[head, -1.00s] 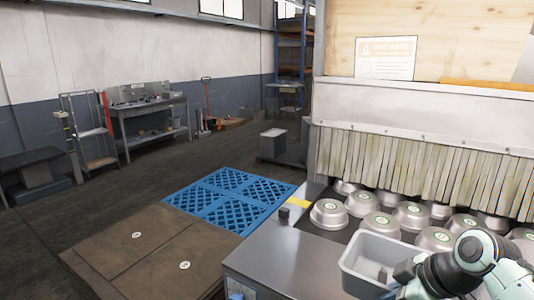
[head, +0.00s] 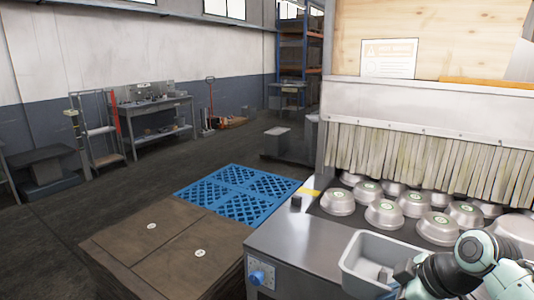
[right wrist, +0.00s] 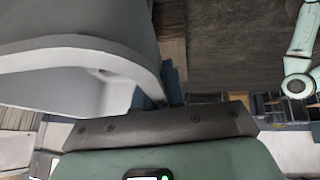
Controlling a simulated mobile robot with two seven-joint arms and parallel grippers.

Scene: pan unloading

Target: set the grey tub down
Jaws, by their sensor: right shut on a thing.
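The grey tub (head: 352,262) is an open, rectangular bin near the bottom right of the head view. My right gripper (head: 402,272) is shut on its right side, and the tub looks roughly upright. It overlaps the steel counter (head: 290,235) in the picture; I cannot tell whether it hangs clear in front of it. A small grey block shape shows inside the tub by the gripper. In the right wrist view the tub (right wrist: 75,60) fills the upper left, close to the jaw. My left gripper does not show.
Several round metal pans (head: 384,213) sit on the dark conveyor behind the tub, before a strip curtain (head: 420,165). A blue pallet (head: 240,193) and brown covered stack (head: 175,245) lie left of the counter. Open floor (head: 120,195) stretches beyond them.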

